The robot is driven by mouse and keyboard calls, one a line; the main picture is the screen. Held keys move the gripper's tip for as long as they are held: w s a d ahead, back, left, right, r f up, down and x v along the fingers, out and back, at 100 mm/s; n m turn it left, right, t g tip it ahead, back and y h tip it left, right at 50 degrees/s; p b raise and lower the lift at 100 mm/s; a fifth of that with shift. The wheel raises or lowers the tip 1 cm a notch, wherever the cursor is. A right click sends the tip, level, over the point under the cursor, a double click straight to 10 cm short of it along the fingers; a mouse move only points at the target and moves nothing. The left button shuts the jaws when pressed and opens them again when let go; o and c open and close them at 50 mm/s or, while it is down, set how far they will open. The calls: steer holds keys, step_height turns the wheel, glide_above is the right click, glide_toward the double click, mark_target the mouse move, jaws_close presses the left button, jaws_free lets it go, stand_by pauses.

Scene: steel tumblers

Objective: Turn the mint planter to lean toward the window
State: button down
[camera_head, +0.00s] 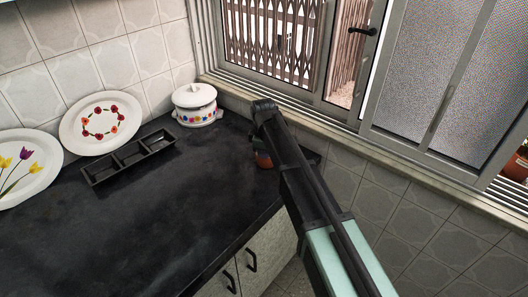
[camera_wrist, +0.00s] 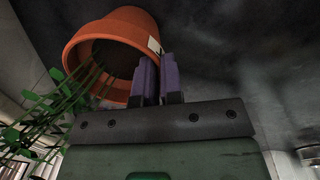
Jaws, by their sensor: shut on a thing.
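The mint planter is an orange terracotta pot (camera_wrist: 113,40) with thin green stems and leaves (camera_wrist: 50,110) coming out of its mouth. In the wrist view it fills the upper left, and a white label shows near its rim. My gripper (camera_wrist: 158,62) is shut on the rim side of the pot, with its two purple fingers close together there. In the head view a small part of the pot (camera_head: 264,159) shows at the counter's right end, beside my arm, which hides most of it. The window (camera_head: 345,50) is behind it. I cannot tell whether the pot touches the counter.
The dark counter (camera_head: 150,220) is mostly clear. A white lidded pot (camera_head: 196,106) stands in the corner, left of my arm. A black divided tray (camera_head: 130,158) and two flowered plates (camera_head: 100,122) are further left. Another potted plant (camera_head: 517,165) is at the right window.

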steer(key=c, duration=1.2)
jaws_free()
steer(key=shift+r, duration=0.1)
steer(key=r+p, duration=1)
steer(key=p, duration=0.1)
steer(key=shift+s+r, duration=0.35)
steer(key=shift+r, duration=0.05)
